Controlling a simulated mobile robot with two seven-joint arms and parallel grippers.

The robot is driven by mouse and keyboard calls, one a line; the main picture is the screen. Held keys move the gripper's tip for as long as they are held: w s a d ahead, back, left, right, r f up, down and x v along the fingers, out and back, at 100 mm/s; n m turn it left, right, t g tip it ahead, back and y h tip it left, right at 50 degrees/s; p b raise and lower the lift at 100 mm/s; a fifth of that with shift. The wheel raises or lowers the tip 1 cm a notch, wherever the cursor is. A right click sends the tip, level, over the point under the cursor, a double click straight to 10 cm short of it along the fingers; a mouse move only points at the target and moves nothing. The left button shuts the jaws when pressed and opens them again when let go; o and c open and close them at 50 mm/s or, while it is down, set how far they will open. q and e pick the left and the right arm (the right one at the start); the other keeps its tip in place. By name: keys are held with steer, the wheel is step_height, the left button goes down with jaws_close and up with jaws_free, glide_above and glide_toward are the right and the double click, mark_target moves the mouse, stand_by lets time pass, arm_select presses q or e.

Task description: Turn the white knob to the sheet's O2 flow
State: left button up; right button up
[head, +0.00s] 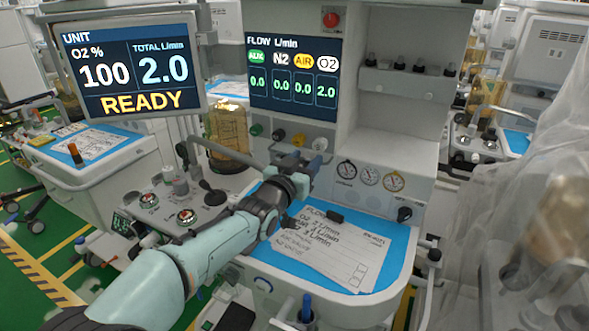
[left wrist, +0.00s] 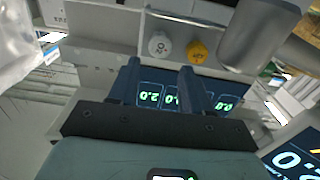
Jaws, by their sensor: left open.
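The white knob (head: 320,144) is the rightmost of the row of flow knobs under the flow screen (head: 292,85). The screen shows O2 at 2.0 and the other gases at 0.0. In the left wrist view the white knob (left wrist: 160,45) stands beside the yellow knob (left wrist: 197,51). My left gripper (head: 296,162) is just below the knobs in the head view. In the left wrist view my left gripper (left wrist: 160,80) is open and empty, its fingers apart from the white knob. The sheet (head: 335,248) lies on the blue worktop; its O2 line seems to read 2 l/min. My right gripper is out of view.
The unit screen (head: 133,70) at left shows O2 100%, total 2.0 and READY. Gauges (head: 370,176) sit right of the knobs. A glass canister (head: 228,138) stands left of my gripper. Clear plastic sheeting (head: 540,190) hangs at right.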

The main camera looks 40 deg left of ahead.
arm_select(q)
steer(key=v, duration=0.5)
stand_by(0.6)
